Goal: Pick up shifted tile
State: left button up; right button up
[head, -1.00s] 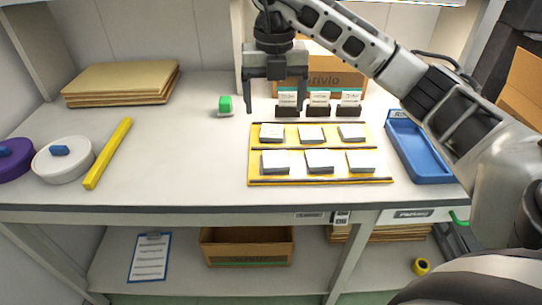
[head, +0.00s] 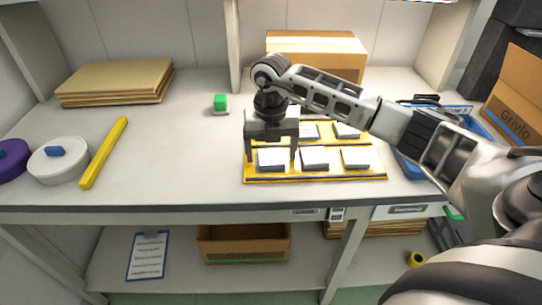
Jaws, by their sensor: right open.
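White tiles lie in two rows on a yellow-edged board (head: 316,180) on the table. The front row has a left tile (head: 271,165), a middle tile (head: 315,163) and a right tile (head: 355,159). In the back row, a middle tile (head: 307,131) and a right tile (head: 347,131) show; the back left tile is hidden behind my right gripper. I cannot tell for certain which tile is shifted. My right gripper (head: 271,157) is open, pointing down over the board's left part, its fingertips near the front left tile. Whether it touches is unclear. My left gripper is not in view.
A green-topped ink bottle (head: 220,103) stands behind left of the board. A blue tray (head: 408,168) lies to the right, partly behind my arm. A cardboard box (head: 316,48) stands at the back. A yellow bar (head: 104,153) and a white round container (head: 58,161) lie left.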

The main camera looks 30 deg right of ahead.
jog(key=c, duration=1.1)
